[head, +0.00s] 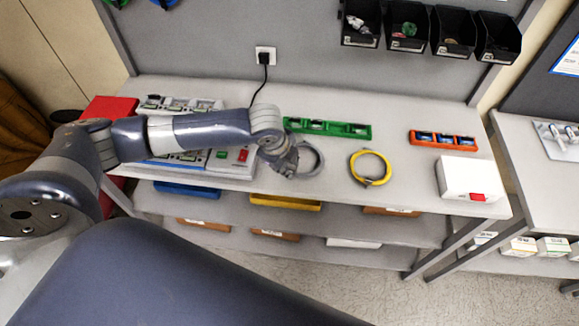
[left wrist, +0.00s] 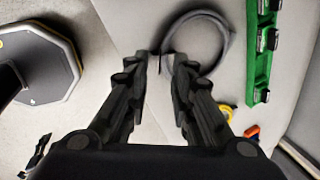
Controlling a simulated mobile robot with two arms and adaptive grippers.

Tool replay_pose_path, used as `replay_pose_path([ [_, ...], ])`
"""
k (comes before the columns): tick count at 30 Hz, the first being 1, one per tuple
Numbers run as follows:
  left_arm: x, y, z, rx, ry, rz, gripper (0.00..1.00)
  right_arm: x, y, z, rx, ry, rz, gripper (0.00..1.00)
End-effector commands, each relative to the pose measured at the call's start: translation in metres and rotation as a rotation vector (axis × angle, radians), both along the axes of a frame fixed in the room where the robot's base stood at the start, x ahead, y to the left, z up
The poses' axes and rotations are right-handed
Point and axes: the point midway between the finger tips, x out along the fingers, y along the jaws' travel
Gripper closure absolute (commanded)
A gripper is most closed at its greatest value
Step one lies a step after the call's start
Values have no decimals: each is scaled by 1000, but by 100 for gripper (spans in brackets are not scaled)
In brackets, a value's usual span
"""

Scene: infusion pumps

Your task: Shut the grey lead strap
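The grey lead (head: 312,160) lies in a loose ring on the table; its near side is partly hidden by my left gripper. In the left wrist view the grey lead (left wrist: 228,35) curves above the fingertips, and its nearest part comes down to the right fingertip. I cannot make out clearly whether its strap is open or shut. My left gripper (head: 286,163) is at the left edge of the ring. In the left wrist view its fingers (left wrist: 158,60) are apart, with a narrow gap at the tips. My right gripper is not in view.
A yellow lead ring (head: 370,168) lies to the right. A green rack (head: 328,128) is behind the grey lead, an orange rack (head: 444,139) and white box (head: 467,178) farther right. A black cord hangs from the wall socket (head: 265,56). Table between the leads is clear.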

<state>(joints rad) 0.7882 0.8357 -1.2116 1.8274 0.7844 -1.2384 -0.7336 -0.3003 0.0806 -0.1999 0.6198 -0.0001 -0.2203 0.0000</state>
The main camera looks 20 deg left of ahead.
Motion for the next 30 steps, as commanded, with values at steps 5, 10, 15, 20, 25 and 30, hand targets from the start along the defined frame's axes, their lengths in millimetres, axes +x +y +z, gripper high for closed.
replay_pose_path([
  [5,8,-2,-26,1,3,1,78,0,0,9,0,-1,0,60],
  [10,14,-3,-42,-2,2,1,78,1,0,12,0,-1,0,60],
  [15,15,-3,-49,-1,1,1,78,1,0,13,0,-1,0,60],
  [20,16,-3,-50,-1,1,1,78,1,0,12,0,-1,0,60],
  [25,16,-3,-50,-1,1,1,93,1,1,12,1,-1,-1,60],
  [30,16,-3,-50,-1,1,1,100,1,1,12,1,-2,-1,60],
])
